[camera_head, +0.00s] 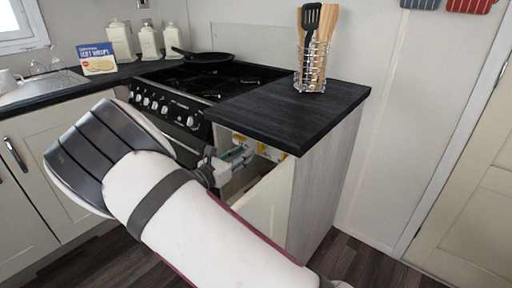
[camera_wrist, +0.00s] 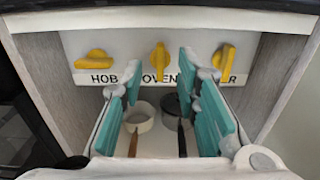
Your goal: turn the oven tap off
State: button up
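In the wrist view, a pale panel carries three yellow taps above printed labels. The oven tap (camera_wrist: 159,60) is the middle one, above the word OVEN, and its handle stands upright. The hob tap (camera_wrist: 92,60) on the left lies nearly level. The right tap (camera_wrist: 224,60) is near upright and slightly tilted; its label is partly hidden by a finger and ends in ER. My gripper (camera_wrist: 162,75) is open, with teal fingers apart below and either side of the oven tap, and nothing between them. In the head view my gripper (camera_head: 238,155) reaches into the cupboard.
The cupboard's side walls (camera_wrist: 278,75) stand close on both sides, with a top edge (camera_wrist: 170,17) above. A white pan (camera_wrist: 140,113) and a dark pan (camera_wrist: 172,103) lie below. A black worktop (camera_head: 290,112) with a utensil rack (camera_head: 312,68) covers the cupboard; the stove (camera_head: 170,108) is left.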

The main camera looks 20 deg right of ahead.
aim_at(261, 147)
jog(key=b+x, duration=0.1)
jog(key=x, duration=0.5)
jog(key=shift+w+d, duration=0.25)
jog(key=shift+d, duration=0.05)
grip_shut()
